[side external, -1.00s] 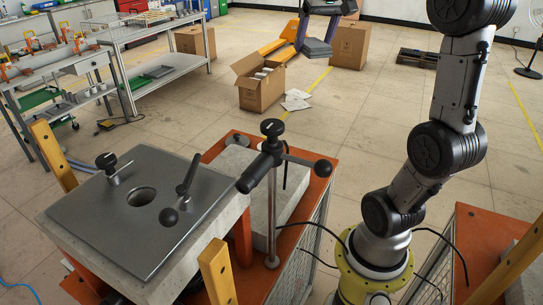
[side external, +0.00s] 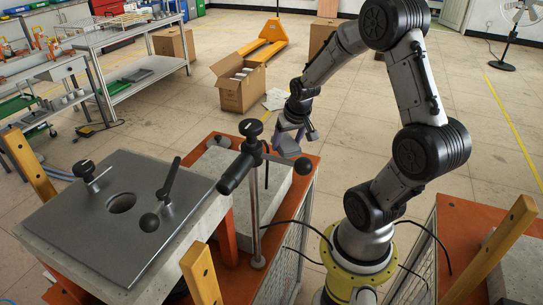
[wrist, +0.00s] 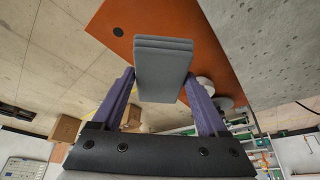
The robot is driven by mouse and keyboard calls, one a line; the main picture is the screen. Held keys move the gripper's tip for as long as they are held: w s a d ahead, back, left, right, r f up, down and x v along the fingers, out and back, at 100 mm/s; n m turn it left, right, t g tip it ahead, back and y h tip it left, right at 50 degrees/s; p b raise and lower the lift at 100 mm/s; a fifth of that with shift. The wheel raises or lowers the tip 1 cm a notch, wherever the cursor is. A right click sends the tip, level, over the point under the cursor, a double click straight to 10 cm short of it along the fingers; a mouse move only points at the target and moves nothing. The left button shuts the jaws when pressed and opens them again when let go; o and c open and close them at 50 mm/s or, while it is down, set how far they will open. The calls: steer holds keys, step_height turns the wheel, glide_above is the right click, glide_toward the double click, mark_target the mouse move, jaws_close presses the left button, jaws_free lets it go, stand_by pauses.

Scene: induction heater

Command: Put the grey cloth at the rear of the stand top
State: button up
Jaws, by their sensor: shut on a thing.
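The grey cloth (wrist: 163,68) is a thick folded pad, held between the two purple fingers of my gripper (wrist: 160,80) in the wrist view. In the side external view my gripper (side external: 291,131) is above the rear right part of the orange stand top (side external: 307,178), with the cloth (side external: 287,148) below its fingers. The cloth appears raised above the stand, but the exact gap cannot be told. The orange stand top (wrist: 205,30) also shows behind the cloth in the wrist view.
A concrete block (side external: 273,178) takes up much of the stand top. A clamp post with black knobs (side external: 253,200) rises in front of it. A grey metal plate with a round hole (side external: 120,204) lies at left. A cardboard box (side external: 240,88) stands on the floor behind.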

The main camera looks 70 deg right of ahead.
steer(key=shift+f, duration=2.8)
steer(key=shift+f, duration=0.1)
steer(key=o, duration=1.1)
steer(key=v, duration=1.2)
steer(key=s+a+r+n+y, duration=0.1)
steer(key=s+a+r+n, duration=0.1)
steer(key=a, duration=0.5)
steer(key=s+a+r+n+t+y, duration=0.1)
steer(key=s+a+r+n, duration=0.1)
steer(key=a+r+n, duration=0.2)
steer(key=s+a+r+n+t+y, duration=0.1)
steer(key=s+a+r+n, duration=0.1)
steer(key=a, duration=0.7)
steer(key=shift+s+a+r+n, duration=0.2)
steer(key=shift+r+n, duration=0.05)
steer(key=shift+r, duration=0.15)
steer(key=shift+s+a+r+n, duration=0.15)
steer(key=shift+s+r+n, duration=0.1)
steer(key=shift+r, duration=0.15)
